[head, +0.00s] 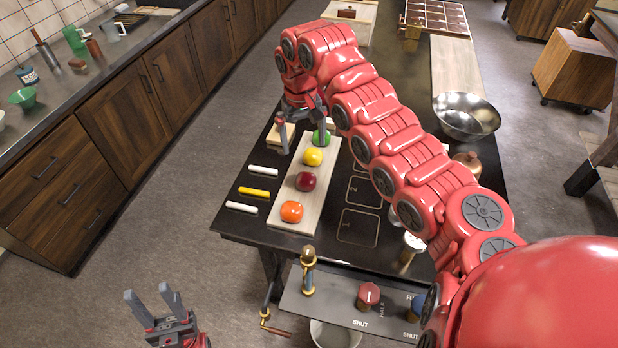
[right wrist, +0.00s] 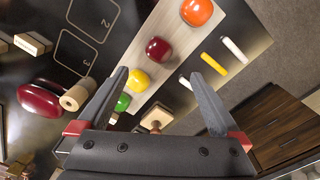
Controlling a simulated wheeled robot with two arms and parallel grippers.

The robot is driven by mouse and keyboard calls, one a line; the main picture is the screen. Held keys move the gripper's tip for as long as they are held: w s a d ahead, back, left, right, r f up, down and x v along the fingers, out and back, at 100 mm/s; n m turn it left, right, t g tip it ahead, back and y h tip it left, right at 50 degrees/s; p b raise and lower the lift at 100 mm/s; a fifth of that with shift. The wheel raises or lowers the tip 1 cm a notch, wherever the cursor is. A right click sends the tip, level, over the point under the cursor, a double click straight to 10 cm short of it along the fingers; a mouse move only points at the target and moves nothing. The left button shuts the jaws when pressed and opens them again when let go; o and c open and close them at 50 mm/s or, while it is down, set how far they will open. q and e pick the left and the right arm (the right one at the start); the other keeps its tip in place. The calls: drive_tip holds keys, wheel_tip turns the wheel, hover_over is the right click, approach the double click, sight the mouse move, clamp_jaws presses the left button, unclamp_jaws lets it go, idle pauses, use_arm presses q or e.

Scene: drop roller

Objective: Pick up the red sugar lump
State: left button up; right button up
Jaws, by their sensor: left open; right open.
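The red sugar lump (head: 305,181) is a dark red, rounded piece on a pale wooden board (head: 285,222), between a yellow lump (head: 313,156) and an orange lump (head: 291,211). In the right wrist view the red lump (right wrist: 158,50) lies past my fingertips, apart from them. My right gripper (head: 304,143) is open and empty near the board's far end, by the green lump (head: 321,138), which a finger partly hides. It also shows in the right wrist view (right wrist: 158,76). My left gripper (head: 149,292) is open and empty over the floor, left of the table.
Two white sticks (head: 263,170) and a yellow stick (head: 254,192) lie left of the board. Numbered squares (head: 357,227) mark the dark table to its right. A metal bowl (head: 466,117) stands farther right. A panel with knobs (head: 368,294) is at the table's near edge.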

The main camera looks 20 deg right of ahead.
hover_over(306, 182)
drive_tip(key=f, duration=0.8)
drive_tip(key=shift+s+a+f+p, duration=0.3)
drive_tip(key=shift+a+f+p, duration=0.05)
drive_tip(key=shift+p, duration=0.05)
drive_tip(key=shift+d+f, duration=0.15)
drive_tip(key=shift+f, duration=0.6)
drive_tip(key=shift+w+f, duration=0.15)
drive_tip(key=shift+f, duration=0.6)
wheel_tip(306, 182, down, 3)
drive_tip(key=p, duration=0.2)
drive_tip(key=shift+w+d+p, duration=0.15)
drive_tip(key=shift+p, duration=0.25)
drive_tip(key=shift+f, duration=0.3)
drive_tip(key=c, duration=1.3)
